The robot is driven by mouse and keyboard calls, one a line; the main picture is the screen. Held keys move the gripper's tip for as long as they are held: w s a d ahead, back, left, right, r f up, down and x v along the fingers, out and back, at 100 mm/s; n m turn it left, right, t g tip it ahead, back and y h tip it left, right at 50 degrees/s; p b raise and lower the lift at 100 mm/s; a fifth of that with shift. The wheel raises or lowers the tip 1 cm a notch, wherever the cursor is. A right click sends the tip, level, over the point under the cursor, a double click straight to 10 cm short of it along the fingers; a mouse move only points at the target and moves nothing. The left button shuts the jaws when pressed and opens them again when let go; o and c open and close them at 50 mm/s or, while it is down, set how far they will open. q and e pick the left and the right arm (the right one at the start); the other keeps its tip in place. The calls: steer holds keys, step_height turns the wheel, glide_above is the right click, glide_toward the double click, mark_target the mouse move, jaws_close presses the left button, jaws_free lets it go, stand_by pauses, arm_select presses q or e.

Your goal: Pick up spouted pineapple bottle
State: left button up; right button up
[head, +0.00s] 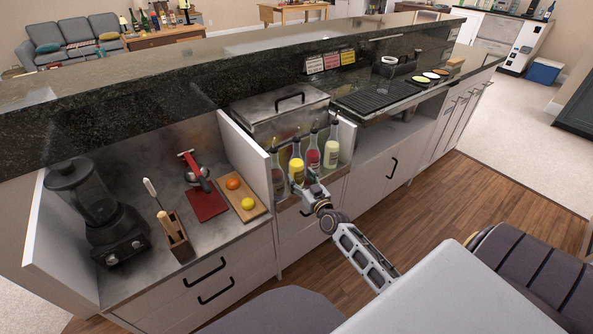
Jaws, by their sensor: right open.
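Several bottles with dark pour spouts stand in a row in the open well in front of the steel ice bin. The bottle with the bright yellow filling, likely the spouted pineapple bottle (296,166), is second from the left. A red bottle (313,158) and a pale yellow-green bottle (331,152) stand to its right, and a darker bottle (276,178) to its left. Labels are too small to read. My right gripper (301,183) is open at the front of the yellow bottle, covering its lower part. I cannot tell whether it touches. My left gripper is out of view.
The white divider (245,158) rises left of the bottles, and the dark raised bar ledge (180,75) runs behind. A cutting board (238,196) with fruit, a red-handled juicer (200,185) and a blender (95,205) stand left. Wooden floor (440,200) is clear at right.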

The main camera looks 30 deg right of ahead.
mark_target(300, 175)
steer(key=shift+w+d+r, duration=0.1)
steer(key=shift+w, duration=0.4)
steer(key=shift+w+d+b, duration=0.2)
steer(key=shift+w+b, duration=0.15)
steer(key=shift+w, duration=1.55)
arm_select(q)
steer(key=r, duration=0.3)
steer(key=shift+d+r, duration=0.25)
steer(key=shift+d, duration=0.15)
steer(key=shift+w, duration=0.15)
arm_select(e)
steer(key=shift+d+r, duration=0.1)
steer(key=shift+r, duration=0.05)
steer(key=c, duration=1.2)
